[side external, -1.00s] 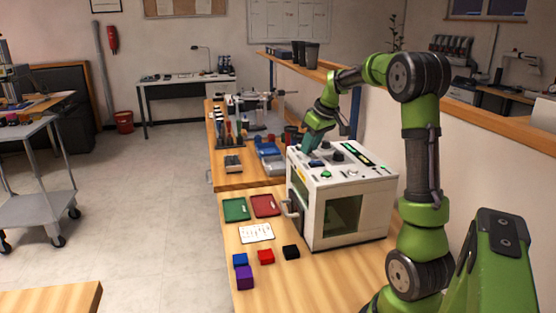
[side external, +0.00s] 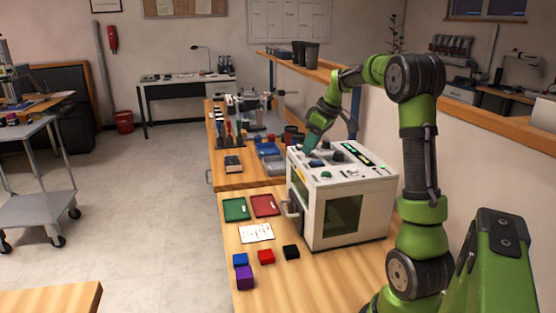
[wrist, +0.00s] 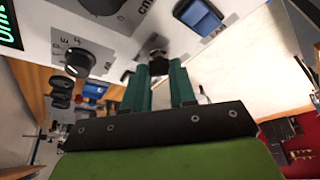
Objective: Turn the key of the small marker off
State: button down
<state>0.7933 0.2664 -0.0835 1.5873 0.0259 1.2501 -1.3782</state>
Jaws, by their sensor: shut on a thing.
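The small marker (side external: 380,190) is a white box with a dark front window and a control panel on top, standing on the wooden bench. In the side view my gripper (side external: 308,151) is tilted down at the left rear of this panel. In the wrist view my green fingers (wrist: 160,70) are shut on the small black key (wrist: 158,46) beside the blue rocker switch (wrist: 200,16). The fingers partly cover the key, so its exact angle cannot be told.
A black knob (wrist: 79,61) on the panel is close to the fingers. Green (side external: 236,210) and red (side external: 265,206) trays, a white sheet (side external: 256,233) and several coloured blocks lie left of the marker. Tools and bins crowd the bench behind.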

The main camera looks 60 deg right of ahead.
jog(key=c, duration=0.9)
grip_release()
jog(key=v, duration=1.7)
jog(key=w+a+f+m+t, duration=0.1)
jog(key=a+f+m, duration=0.3)
jog(key=a, duration=0.3)
jog(key=w+a+f+m, duration=0.1)
jog(key=a+f+m, duration=0.25)
jog(key=a, duration=0.35)
jog(key=s+a+f+n, duration=0.1)
jog(key=s+a+f, duration=0.1)
jog(key=a, duration=0.5)
jog(key=s+a+f+n+t+y, duration=0.1)
jog(key=s+a+f, duration=0.1)
jog(key=a, duration=0.4)
jog(key=s+a+f+n+t+y, duration=0.1)
jog(key=s+a+f, duration=0.1)
jog(key=a, duration=0.5)
jog(key=shift+s+a+f, duration=0.3)
jog(key=shift+s+f, duration=0.05)
jog(key=shift+f, duration=0.2)
